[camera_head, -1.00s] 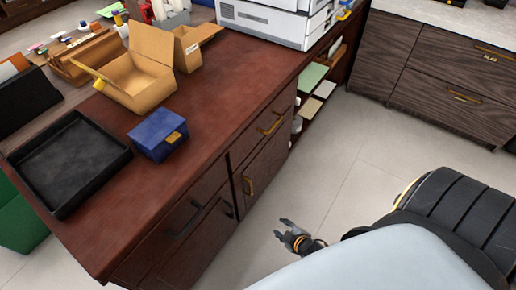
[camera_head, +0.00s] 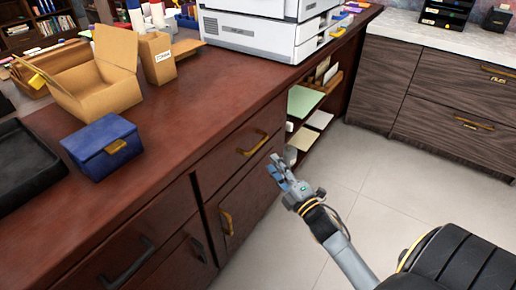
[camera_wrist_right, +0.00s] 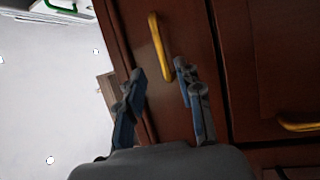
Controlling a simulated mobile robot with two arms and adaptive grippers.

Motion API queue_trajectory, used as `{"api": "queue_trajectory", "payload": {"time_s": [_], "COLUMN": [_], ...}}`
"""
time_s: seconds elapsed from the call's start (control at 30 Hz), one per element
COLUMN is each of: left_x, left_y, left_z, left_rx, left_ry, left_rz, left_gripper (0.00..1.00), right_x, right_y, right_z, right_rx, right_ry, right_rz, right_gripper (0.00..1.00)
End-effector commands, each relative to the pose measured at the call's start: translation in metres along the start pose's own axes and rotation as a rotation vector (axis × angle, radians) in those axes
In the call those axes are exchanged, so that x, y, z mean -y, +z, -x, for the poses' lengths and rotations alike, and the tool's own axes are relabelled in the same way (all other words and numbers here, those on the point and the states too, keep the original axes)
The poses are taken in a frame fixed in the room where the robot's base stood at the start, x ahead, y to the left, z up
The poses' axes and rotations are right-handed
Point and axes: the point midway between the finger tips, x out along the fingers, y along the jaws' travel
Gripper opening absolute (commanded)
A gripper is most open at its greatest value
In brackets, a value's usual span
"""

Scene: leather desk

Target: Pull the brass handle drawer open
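The brass handle (camera_head: 253,145) is on the closed upper drawer (camera_head: 238,150) of the red-brown desk. In the right wrist view the brass handle (camera_wrist_right: 160,47) appears beyond the fingertips, in line with the gap between them and not held. My right gripper (camera_head: 278,172) is in front of the desk, to the right of and a little below the handle in the head view. Its fingers (camera_wrist_right: 162,80) are apart with nothing between them. My left gripper is in neither view.
A door with another brass handle (camera_head: 226,222) is below the drawer, and black handles (camera_head: 128,262) are to the left. A blue box (camera_head: 102,146), cardboard box (camera_head: 105,85) and printer (camera_head: 265,28) stand on the desk. An open shelf (camera_head: 310,105) is right of the drawer.

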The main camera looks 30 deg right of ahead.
Motion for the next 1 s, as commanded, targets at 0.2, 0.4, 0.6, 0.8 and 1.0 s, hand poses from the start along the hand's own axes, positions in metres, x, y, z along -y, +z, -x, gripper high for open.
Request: {"api": "queue_trajectory", "payload": {"time_s": [0.2,0.4,0.6,0.8,1.0], "left_x": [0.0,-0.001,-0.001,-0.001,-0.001], "left_y": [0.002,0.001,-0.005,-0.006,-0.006], "left_z": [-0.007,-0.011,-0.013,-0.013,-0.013], "left_rx": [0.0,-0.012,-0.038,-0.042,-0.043], "left_ry": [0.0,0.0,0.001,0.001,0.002], "left_rz": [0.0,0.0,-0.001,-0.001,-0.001], "left_gripper": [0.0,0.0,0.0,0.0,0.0], "right_x": [0.001,0.002,0.002,0.001,0.001], "right_y": [0.0,0.0,0.0,0.0,0.0], "right_z": [-0.05,-0.081,-0.095,-0.097,-0.096], "right_rx": [0.0,0.001,0.001,0.001,0.001], "right_ry": [0.002,-0.001,-0.002,-0.003,-0.003], "right_rz": [0.0,-0.002,-0.003,-0.003,-0.003], "right_gripper": [0.36,0.36,0.36,0.36,0.13]}}
